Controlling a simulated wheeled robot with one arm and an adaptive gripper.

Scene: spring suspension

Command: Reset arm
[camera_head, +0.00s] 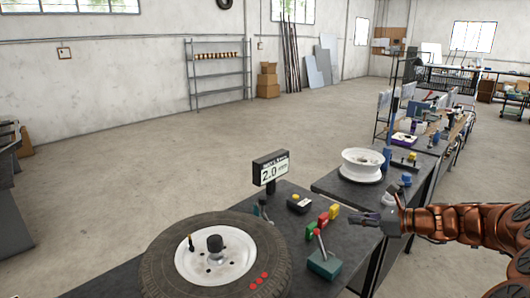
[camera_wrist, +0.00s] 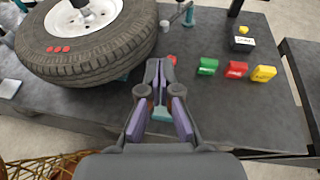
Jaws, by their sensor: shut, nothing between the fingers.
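My gripper (camera_head: 373,217) is shut and empty, with its fingertips together. In the head view it comes in from the right on my orange-brown arm, near the right end of the front table. In the wrist view my gripper (camera_wrist: 159,65) is above the table's front part, in front of a teal block (camera_head: 324,263) with a red-knobbed lever. The gripper largely covers that block (camera_wrist: 161,113) in the wrist view. I cannot tell from the frames how high above the table it is.
A tyre on a white rim (camera_head: 160,271) lies on the dark table, left of my gripper. Green, red and yellow blocks (camera_head: 322,220), a small dark box (camera_head: 299,204) and a display reading 2.0 (camera_head: 271,170) are nearby. A second table holds a bare white rim (camera_head: 361,166). The floor behind is open.

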